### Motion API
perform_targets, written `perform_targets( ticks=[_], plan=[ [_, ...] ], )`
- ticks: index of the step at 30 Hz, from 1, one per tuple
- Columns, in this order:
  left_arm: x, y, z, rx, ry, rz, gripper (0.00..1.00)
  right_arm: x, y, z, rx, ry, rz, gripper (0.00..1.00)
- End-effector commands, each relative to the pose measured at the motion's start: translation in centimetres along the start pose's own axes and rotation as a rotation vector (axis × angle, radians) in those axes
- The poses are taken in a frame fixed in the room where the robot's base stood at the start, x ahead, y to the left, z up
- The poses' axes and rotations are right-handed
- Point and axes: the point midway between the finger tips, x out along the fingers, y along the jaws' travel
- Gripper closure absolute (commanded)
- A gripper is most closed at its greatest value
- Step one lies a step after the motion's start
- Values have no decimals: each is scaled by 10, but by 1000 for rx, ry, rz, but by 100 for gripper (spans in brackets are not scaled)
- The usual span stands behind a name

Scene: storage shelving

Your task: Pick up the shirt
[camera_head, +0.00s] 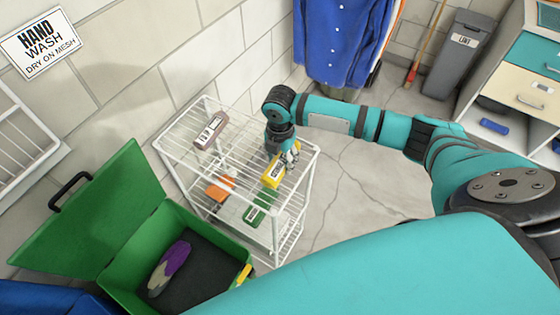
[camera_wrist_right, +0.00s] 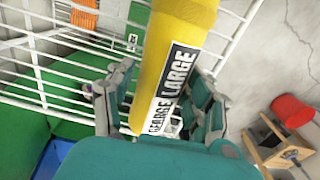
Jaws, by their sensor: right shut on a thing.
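A yellow rolled bundle (camera_head: 273,170), apparently a shirt, is at the right part of the white wire rack's top shelf. Its black and white label reads "LARGE" in the right wrist view (camera_wrist_right: 182,40). My right gripper (camera_head: 287,154) comes down over it from above. In the right wrist view its fingers (camera_wrist_right: 158,105) lie on both sides of the bundle and are shut on it. Whether the bundle still touches the shelf wires is hard to tell. My left gripper is not in view.
The white wire rack (camera_head: 180,148) also holds a mauve labelled bundle (camera_head: 210,131), an orange one (camera_head: 220,187) and a green one (camera_head: 262,206). An open green bin (camera_head: 128,262) with a purple and grey item (camera_head: 170,266) stands at lower left. Blue garments (camera_head: 340,40) hang behind.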

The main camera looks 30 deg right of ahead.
Motion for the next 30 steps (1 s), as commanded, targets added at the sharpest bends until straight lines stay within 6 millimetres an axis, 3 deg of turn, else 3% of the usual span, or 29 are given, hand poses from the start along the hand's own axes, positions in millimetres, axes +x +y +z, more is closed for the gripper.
perform_targets(
  ticks=[11, 17, 30],
  plan=[
    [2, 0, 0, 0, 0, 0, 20, -7, 1, 1, 1, -1, 1, 84],
    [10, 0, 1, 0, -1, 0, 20, -33, 2, 1, 0, -1, 5, 84],
    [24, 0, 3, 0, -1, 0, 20, -42, -91, -35, 0, -1, -2, 84]
  ],
)
